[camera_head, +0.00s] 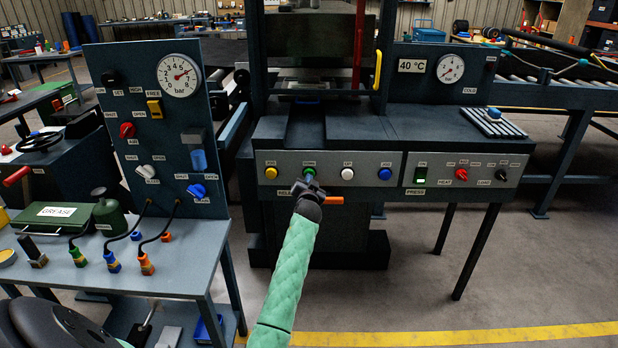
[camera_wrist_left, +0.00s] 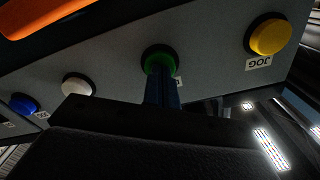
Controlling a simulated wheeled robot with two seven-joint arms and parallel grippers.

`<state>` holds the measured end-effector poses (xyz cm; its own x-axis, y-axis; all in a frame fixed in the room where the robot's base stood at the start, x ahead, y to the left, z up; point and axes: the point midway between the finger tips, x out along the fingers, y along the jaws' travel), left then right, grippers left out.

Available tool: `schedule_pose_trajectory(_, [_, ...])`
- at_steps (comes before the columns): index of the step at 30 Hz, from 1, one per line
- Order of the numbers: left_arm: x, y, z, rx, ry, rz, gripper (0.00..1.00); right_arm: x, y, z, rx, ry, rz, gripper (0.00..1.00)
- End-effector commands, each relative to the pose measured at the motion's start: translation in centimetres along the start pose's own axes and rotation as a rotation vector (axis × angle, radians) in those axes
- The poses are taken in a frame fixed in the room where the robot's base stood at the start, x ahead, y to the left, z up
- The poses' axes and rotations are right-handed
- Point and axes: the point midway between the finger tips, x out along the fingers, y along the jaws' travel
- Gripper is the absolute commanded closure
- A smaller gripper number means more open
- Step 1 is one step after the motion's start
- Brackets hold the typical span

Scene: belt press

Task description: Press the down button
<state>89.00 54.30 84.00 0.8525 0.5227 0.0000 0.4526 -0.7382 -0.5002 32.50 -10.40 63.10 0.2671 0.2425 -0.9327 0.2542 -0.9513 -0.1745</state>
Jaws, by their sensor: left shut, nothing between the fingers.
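The press's front panel (camera_head: 330,166) carries a row of buttons: a yellow button (camera_head: 271,173), a green button (camera_head: 309,172), a white button (camera_head: 347,174) and a blue button (camera_head: 384,174). The small labels above them are too blurred to tell surely which says down. My left gripper (camera_head: 308,183) is shut and empty, its tips at the green button. In the left wrist view, the shut fingers (camera_wrist_left: 162,88) point at the green button (camera_wrist_left: 158,58) and hide its lower part. I cannot tell whether they touch it. My right gripper is not in view.
An orange bar (camera_head: 334,201) sits just below the panel. A second panel with a lit green switch (camera_head: 420,181) and red and black knobs is to the right. A bench (camera_head: 150,274) with a gauge board (camera_head: 155,130) stands at the left. Floor in front is clear.

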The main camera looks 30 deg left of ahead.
Motion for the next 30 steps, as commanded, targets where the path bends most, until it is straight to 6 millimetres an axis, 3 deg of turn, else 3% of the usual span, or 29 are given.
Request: schedule_pose_trajectory(30, [0.64,0.00,-0.01,0.000,-0.001,0.000,1.00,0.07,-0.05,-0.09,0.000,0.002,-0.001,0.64])
